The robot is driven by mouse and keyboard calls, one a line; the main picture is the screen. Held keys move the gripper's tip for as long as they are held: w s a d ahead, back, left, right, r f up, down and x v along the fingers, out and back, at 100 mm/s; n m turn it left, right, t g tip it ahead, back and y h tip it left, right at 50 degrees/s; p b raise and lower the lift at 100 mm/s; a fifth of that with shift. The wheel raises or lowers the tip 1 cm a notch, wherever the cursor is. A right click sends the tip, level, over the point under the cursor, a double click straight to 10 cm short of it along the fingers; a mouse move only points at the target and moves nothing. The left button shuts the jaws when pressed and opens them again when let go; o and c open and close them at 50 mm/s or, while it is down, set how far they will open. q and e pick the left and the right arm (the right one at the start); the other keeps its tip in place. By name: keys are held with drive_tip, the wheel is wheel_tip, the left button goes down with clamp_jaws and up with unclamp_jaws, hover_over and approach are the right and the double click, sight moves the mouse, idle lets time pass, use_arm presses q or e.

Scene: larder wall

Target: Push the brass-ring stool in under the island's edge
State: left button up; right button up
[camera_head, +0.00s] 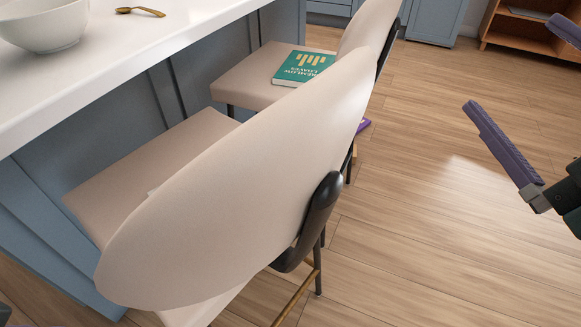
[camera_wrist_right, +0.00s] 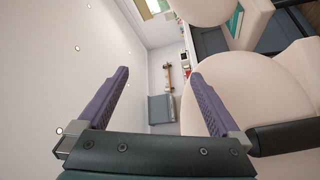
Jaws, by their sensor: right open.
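The nearest stool has a large cream oval backrest (camera_head: 235,190), a black bracket behind it and a brass footrest bar (camera_head: 296,298) low down. Its seat (camera_head: 145,165) lies partly beside the island (camera_head: 110,120), with the backrest out in the room. Most of its legs and ring are hidden. My right gripper (camera_head: 510,62) is open and empty, to the right of the stool and apart from it. In the right wrist view, a cream backrest (camera_wrist_right: 232,95) shows beyond the right-hand finger of the gripper (camera_wrist_right: 159,73).
A second cream stool (camera_head: 255,82) stands further along, with a teal book (camera_head: 303,67) on its seat. A white bowl (camera_head: 42,25) and brass spoon (camera_head: 140,11) are on the island top. A small purple thing (camera_head: 363,126) shows behind the near backrest. The wooden floor (camera_head: 430,230) at right is clear.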

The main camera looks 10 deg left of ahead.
drive_tip(key=s+a+f+n+g+y+b, duration=0.2)
drive_tip(key=a+f+n+g+y+b, duration=0.15)
drive_tip(key=f+b, duration=0.6)
drive_tip(key=s+a+f+n+g+y+b, duration=0.25)
drive_tip(key=f+n+b, duration=0.3)
drive_tip(key=f, duration=0.65)
drive_tip(key=s+a+f+n+g+y+b, duration=0.2)
drive_tip(key=a+f+n+g+y+b, duration=0.15)
drive_tip(key=f+b, duration=0.65)
drive_tip(key=shift+n+y, duration=0.25)
drive_tip(key=x, duration=0.5)
drive_tip(key=b+x, duration=0.1)
drive_tip(key=x, duration=1)
drive_tip(key=shift+s+a+f, duration=0.1)
drive_tip(key=shift+a+f, duration=0.1)
drive_tip(key=shift+f, duration=0.2)
drive_tip(key=shift+c, duration=0.4)
drive_tip(key=c, duration=0.4)
clamp_jaws()
